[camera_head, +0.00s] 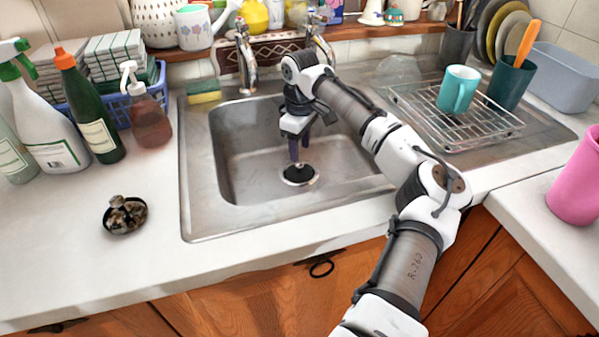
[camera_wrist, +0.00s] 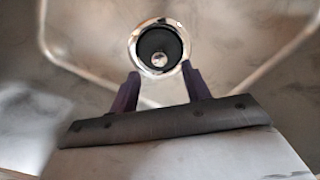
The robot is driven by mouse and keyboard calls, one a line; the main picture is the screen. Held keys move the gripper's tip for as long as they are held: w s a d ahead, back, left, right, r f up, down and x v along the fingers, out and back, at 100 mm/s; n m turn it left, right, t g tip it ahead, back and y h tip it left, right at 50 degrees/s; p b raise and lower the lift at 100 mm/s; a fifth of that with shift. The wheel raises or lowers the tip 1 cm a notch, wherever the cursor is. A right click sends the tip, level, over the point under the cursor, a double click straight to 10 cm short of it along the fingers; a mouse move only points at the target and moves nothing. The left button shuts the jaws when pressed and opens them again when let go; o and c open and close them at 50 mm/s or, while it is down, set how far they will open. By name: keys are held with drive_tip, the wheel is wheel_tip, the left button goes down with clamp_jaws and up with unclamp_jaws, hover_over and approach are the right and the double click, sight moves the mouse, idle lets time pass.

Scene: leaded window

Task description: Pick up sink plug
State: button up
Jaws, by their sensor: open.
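The sink plug (camera_head: 298,174) is a dark round stopper seated in the chrome drain ring at the bottom of the steel sink basin. In the wrist view the plug (camera_wrist: 153,48) is a black disc with a small shiny knob at its centre, inside the bright ring. My gripper (camera_head: 295,158) points down into the basin, its fingertips just above the plug in the head view. In the wrist view my gripper (camera_wrist: 162,78) is open and empty, with its two purple fingers apart and the plug beyond their tips. Whether the fingers touch the plug I cannot tell.
The sink's walls (camera_head: 228,150) surround my gripper. Two taps (camera_head: 244,60) rise at its back edge, by a sponge (camera_head: 203,92). A wire rack (camera_head: 455,122) with a teal mug (camera_head: 457,90) stands right. Bottles (camera_head: 90,110) and a small dish (camera_head: 125,215) are left.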

sight(300, 163)
wheel_tip(300, 163, down, 5)
drive_tip(key=shift+w+f+p, duration=0.1)
drive_tip(key=shift+p, duration=0.3)
clamp_jaws()
